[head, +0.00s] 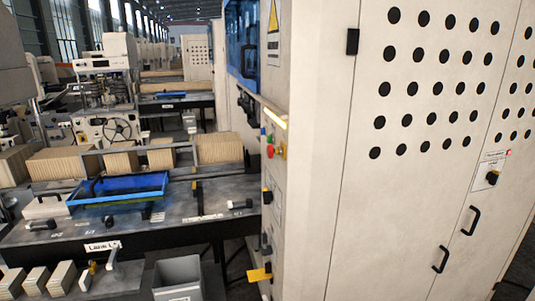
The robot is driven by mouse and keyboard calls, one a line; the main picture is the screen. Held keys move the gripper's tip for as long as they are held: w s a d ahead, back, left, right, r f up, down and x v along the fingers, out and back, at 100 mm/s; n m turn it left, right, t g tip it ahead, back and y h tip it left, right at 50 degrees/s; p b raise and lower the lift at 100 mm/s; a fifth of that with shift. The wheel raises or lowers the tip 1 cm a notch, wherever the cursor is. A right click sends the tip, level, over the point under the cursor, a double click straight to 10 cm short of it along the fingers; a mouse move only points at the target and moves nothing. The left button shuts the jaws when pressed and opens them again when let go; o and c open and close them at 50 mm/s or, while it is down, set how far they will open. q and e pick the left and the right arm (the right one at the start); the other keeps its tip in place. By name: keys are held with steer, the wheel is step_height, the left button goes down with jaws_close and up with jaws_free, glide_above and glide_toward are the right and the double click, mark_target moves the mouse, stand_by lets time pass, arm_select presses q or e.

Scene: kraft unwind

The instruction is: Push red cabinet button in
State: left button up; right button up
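A tall off-white cabinet (330,220) fills the right half of the head view. A much smaller red spot (508,152), perhaps a lamp, shows on the cabinet front above a black rotary switch (492,177). Whether the red button is pressed in cannot be told. Neither of my grippers is in view.
Black handles (441,259) stand out from the cabinet doors. A yellow lever (259,274) sticks out low on the cabinet's left side. A workbench (180,234) with a blue tray (118,188) is at left, with a grey bin (178,277) in front.

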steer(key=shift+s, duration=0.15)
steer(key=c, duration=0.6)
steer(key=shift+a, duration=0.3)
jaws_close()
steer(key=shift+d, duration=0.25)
